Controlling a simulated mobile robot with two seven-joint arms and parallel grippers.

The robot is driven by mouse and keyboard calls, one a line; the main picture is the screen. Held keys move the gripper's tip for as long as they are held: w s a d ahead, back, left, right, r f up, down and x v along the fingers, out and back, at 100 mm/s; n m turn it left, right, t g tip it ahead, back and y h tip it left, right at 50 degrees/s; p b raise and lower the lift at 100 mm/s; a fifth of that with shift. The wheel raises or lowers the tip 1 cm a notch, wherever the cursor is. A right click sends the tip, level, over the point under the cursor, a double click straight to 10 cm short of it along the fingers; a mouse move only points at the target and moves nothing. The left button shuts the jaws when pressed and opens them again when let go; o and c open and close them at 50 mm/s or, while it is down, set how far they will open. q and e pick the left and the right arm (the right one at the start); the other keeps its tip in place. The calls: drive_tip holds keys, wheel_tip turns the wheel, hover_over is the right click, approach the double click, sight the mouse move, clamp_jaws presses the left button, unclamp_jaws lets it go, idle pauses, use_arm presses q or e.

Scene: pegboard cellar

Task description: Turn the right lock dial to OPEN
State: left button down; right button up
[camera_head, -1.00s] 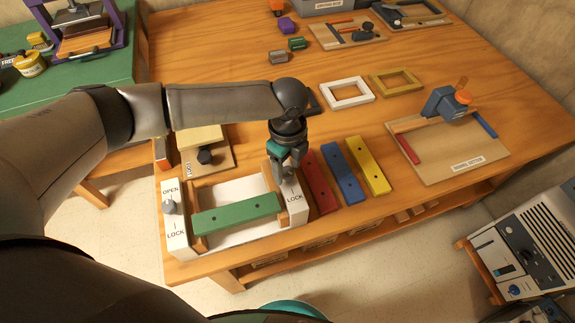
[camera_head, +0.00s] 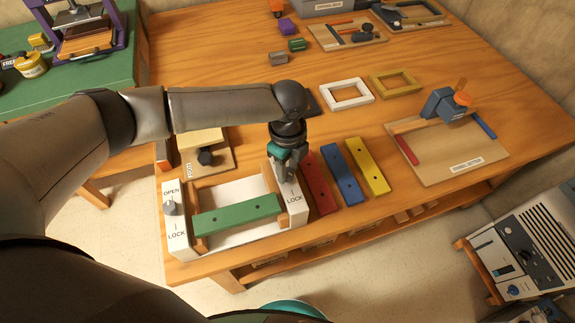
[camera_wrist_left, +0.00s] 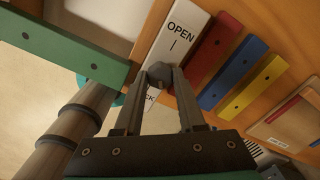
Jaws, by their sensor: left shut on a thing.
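The right lock panel (camera_head: 297,213) is a white strip at the right end of the frame that holds a green bar (camera_head: 236,214). In the left wrist view its grey dial (camera_wrist_left: 160,73) sits between the OPEN label and the partly hidden LOCK label. My left gripper (camera_head: 287,178) is over this panel, its fingers (camera_wrist_left: 163,85) shut on the dial. The dial's exact pointing is hard to read. The left lock panel has its own grey dial (camera_head: 172,208) between OPEN and LOCK. My right gripper is not in view.
Red (camera_head: 317,184), blue (camera_head: 341,174) and yellow (camera_head: 368,166) bars lie just right of the lock panel. A white frame (camera_head: 347,93) and a board with tools (camera_head: 450,150) are farther off. The table's front edge is close to the lock frame.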

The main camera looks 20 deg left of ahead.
use_arm(q)
drive_tip(key=n+p, duration=0.3)
drive_tip(key=p, duration=0.1)
drive_tip(key=n+p, duration=0.4)
drive_tip(key=shift+s+r, duration=0.1)
drive_tip(key=shift+r, duration=0.1)
drive_tip(key=n+p, duration=0.4)
drive_tip(key=n, duration=0.1)
drive_tip(key=shift+n, duration=0.3)
drive_tip(key=n+p, duration=0.2)
drive_tip(key=n, duration=0.1)
drive_tip(key=shift+f+n, duration=0.1)
drive_tip(key=shift+n, duration=0.2)
drive_tip(key=n+p, duration=0.2)
drive_tip(key=n, duration=0.2)
drive_tip(key=shift+n, duration=0.3)
drive_tip(key=n+p, duration=0.1)
drive_tip(key=n, duration=0.3)
drive_tip(key=shift+n+p, duration=0.4)
drive_tip(key=shift+n, duration=1.7)
drive_tip(key=c, duration=0.5)
unclamp_jaws()
drive_tip(key=shift+f, duration=0.1)
